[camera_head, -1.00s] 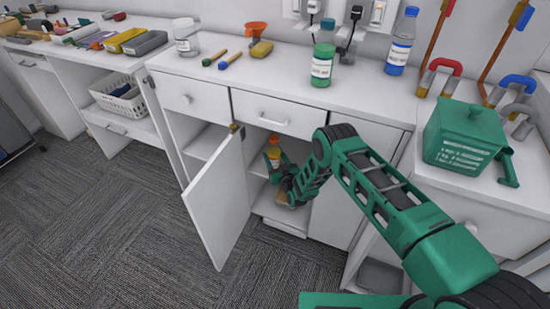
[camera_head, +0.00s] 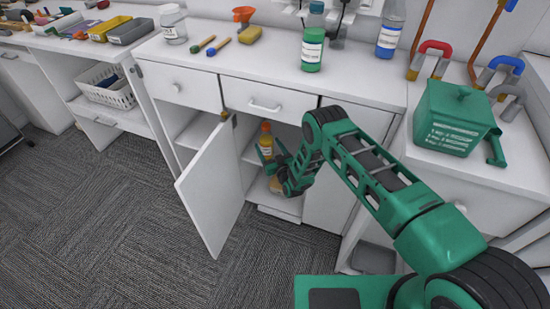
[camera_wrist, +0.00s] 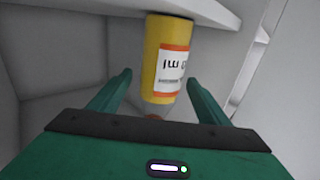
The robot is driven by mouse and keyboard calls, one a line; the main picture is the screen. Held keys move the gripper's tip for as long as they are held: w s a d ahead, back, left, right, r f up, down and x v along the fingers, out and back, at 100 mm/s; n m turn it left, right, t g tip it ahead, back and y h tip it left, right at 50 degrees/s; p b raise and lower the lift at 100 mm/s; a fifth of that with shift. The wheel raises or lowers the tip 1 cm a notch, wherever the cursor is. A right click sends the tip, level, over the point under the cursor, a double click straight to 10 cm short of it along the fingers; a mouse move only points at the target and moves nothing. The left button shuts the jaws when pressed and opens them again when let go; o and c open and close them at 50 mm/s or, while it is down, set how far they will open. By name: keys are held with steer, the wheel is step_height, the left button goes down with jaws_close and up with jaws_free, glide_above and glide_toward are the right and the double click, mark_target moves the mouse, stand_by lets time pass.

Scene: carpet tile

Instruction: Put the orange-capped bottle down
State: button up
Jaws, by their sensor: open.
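The orange-capped bottle (camera_head: 265,147) is inside the open cabinet, upright and apparently on the upper shelf. In the wrist view, its yellow body and white, orange-edged label (camera_wrist: 173,70) appear upside down, just ahead of the fingertips. My gripper (camera_head: 278,158) is at the cabinet opening, right of and in front of the bottle. In the wrist view, the gripper (camera_wrist: 158,85) has its two fingers spread, with visible gaps on both sides of the bottle. The bottle's base contact is partly unclear, and its cap is not clear in the wrist view.
The open cabinet door (camera_head: 212,185) stands left of my gripper. The shelf (camera_wrist: 205,10) crosses the wrist view's top. A brownish item (camera_head: 275,185) sits lower in the cabinet, partly hidden. The countertop above holds a green bottle (camera_head: 312,52) and a green box (camera_head: 455,118).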

steer(key=v, duration=0.9)
steer(key=shift+s, duration=0.25)
steer(key=shift+s+d, duration=0.1)
steer(key=shift+d, duration=0.05)
